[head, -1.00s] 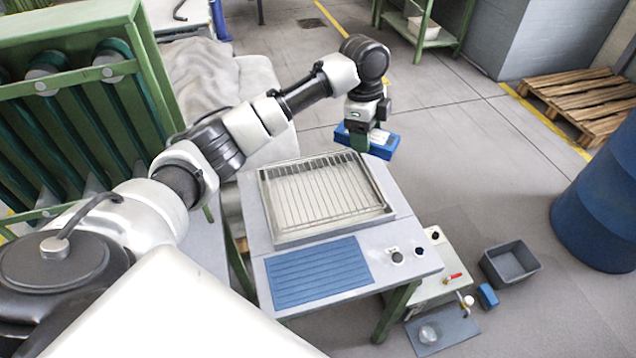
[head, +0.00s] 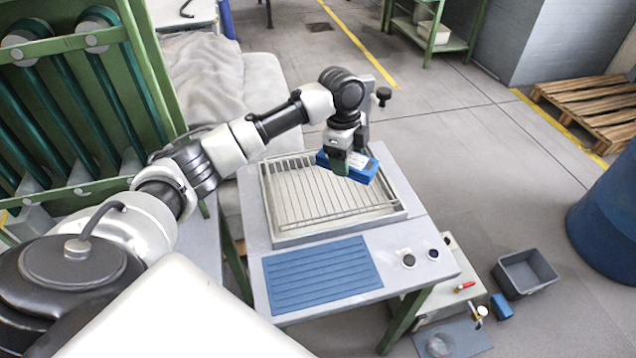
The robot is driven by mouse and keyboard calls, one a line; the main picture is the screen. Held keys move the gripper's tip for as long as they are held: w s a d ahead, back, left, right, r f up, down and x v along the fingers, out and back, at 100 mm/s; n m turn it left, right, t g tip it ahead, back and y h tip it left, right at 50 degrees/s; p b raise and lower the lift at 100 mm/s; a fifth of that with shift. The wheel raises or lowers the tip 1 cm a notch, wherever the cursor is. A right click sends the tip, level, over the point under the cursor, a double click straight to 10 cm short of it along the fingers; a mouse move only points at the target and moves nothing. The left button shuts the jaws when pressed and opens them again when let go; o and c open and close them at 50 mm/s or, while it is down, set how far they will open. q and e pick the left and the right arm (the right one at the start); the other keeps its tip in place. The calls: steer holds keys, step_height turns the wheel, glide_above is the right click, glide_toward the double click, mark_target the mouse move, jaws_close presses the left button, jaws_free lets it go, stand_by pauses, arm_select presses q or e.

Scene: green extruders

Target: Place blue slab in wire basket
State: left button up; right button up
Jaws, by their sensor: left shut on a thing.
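The blue slab (head: 361,171) is held in my left gripper (head: 341,165), which is shut on it. Slab and gripper are over the far right part of the wire basket (head: 290,226), a shallow rectangular tray with wire bars. The slab looks raised above the basket; the exact gap is hard to tell. The basket sits on the grey table (head: 412,213) and looks empty. My right gripper is not in view.
A blue ribbed mat (head: 320,274) lies in front of the basket, with two dark knobs (head: 408,260) to its right. A grey bin (head: 525,272) and a blue barrel (head: 606,225) stand at right. A green rack (head: 75,90) stands at left.

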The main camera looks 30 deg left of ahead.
arm_select(q)
glide_above(319, 191)
step_height(319, 191, down, 4)
steer(key=shift+a+r+p, duration=0.15)
steer(key=shift+p, duration=0.2)
steer(key=shift+f, duration=2)
steer(key=o, duration=1.1)
steer(key=shift+f, duration=0.1)
steer(key=r, duration=0.4)
steer(key=a+r, duration=0.1)
steer(key=r, duration=0.7)
steer(key=shift+s+a, duration=0.1)
steer(key=shift+a, duration=0.3)
